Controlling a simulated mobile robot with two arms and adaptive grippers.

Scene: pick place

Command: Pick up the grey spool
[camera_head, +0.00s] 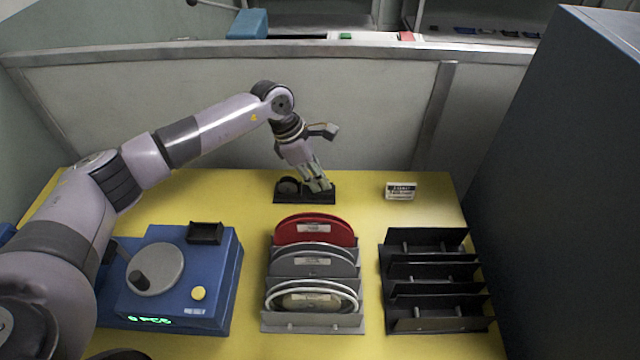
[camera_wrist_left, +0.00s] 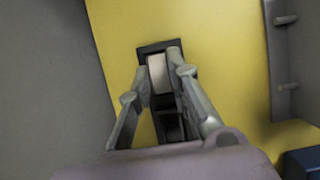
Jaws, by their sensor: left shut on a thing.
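The grey spool (camera_wrist_left: 158,75) shows pale grey between my left gripper's fingers in the left wrist view. It sits in the far compartment of a small black holder (camera_wrist_left: 148,47). In the head view the black holder (camera_head: 305,199) stands on the yellow table near the back wall. My left gripper (camera_head: 320,186) reaches down into its right end and hides most of the spool there. My left gripper (camera_wrist_left: 160,75) is shut on the spool, one finger on each side. A dark round part (camera_head: 288,186) sits in the holder's left end. My right gripper is not in view.
A grey rack (camera_head: 313,322) with red, grey and white discs stands in front of the holder. An empty black rack (camera_head: 438,323) is to its right. A blue machine (camera_head: 225,290) is at left. A small white label card (camera_head: 400,191) stands right of the holder.

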